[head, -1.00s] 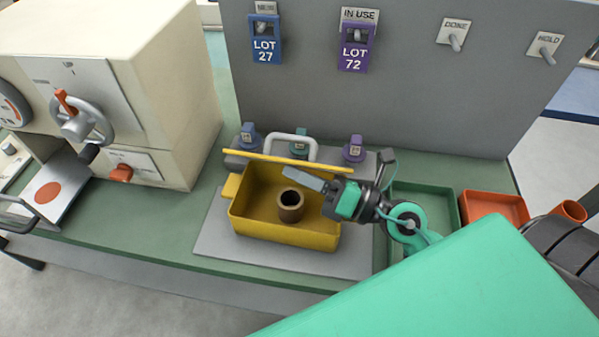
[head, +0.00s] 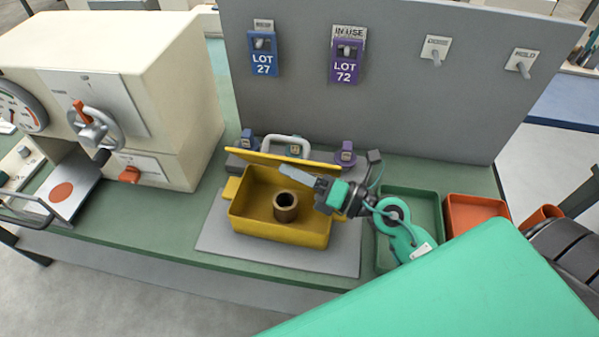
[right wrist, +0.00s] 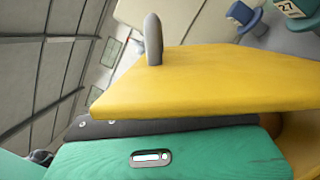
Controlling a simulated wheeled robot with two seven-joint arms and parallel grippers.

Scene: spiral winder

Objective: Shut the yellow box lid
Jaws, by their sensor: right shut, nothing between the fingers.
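The yellow box (head: 265,233) sits open on a grey plate on the bench. Its yellow lid (head: 255,158) stands raised along the back edge, seen nearly edge-on. A pale handle (head: 287,138) shows just behind the lid. A brown hollow cylinder (head: 285,212) stands inside the box. My right gripper (head: 288,167) is shut and empty, reaching over the box from the right with its tip at the lid. Contact is unclear. My left gripper is out of view.
A green tray (head: 425,208) and an orange tray (head: 475,212) lie right of the box. A cream machine with a handwheel (head: 95,130) stands left. A grey panel (head: 400,110) with lot tags rises behind. Blue and purple pieces stand behind the lid.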

